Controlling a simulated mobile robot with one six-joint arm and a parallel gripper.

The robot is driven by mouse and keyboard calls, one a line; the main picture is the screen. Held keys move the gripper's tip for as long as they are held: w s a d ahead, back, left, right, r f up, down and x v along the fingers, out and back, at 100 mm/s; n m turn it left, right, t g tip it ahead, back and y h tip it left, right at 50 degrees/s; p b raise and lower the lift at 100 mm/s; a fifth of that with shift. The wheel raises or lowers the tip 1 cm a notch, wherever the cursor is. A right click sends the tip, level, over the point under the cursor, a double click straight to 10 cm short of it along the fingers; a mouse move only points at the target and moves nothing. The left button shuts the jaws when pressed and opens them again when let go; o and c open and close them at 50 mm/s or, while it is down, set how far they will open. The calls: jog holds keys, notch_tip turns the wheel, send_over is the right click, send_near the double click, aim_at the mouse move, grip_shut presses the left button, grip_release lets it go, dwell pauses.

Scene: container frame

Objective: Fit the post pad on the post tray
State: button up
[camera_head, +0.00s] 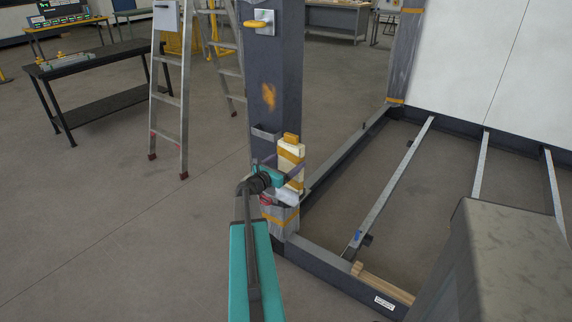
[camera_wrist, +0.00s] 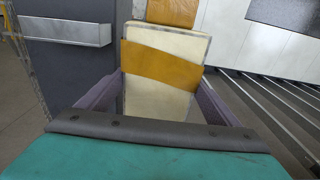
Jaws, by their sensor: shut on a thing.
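My gripper (camera_head: 280,166) is shut on the post pad (camera_head: 291,155), a cream block with orange bands. In the wrist view the pad (camera_wrist: 160,95) stands between the two purple fingers of my gripper (camera_wrist: 158,88), close to upright. The dark post (camera_head: 275,90) rises just behind and to the left of the pad. A small grey ledge (camera_head: 266,132) sticks out from the post, up and left of the pad; it looks like the post tray. It also shows in the wrist view (camera_wrist: 65,31), apart from the pad. The pad's lower end is partly hidden by my wrist.
A yellow handle (camera_head: 257,23) sits high on the post. The container's floor frame (camera_head: 340,265) runs right from the post foot, with metal cross bars. A stepladder (camera_head: 170,100) and a black table (camera_head: 95,75) stand left. The floor at lower left is clear.

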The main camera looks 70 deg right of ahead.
jog(key=shift+f+b, duration=0.55)
jog(key=shift+b, duration=0.1)
jog(key=o, duration=1)
jog(key=shift+a, duration=0.15)
jog(key=shift+v, duration=0.95)
jog(key=b+v, duration=0.2)
jog(key=v, duration=0.9)
jog(key=shift+a, duration=0.35)
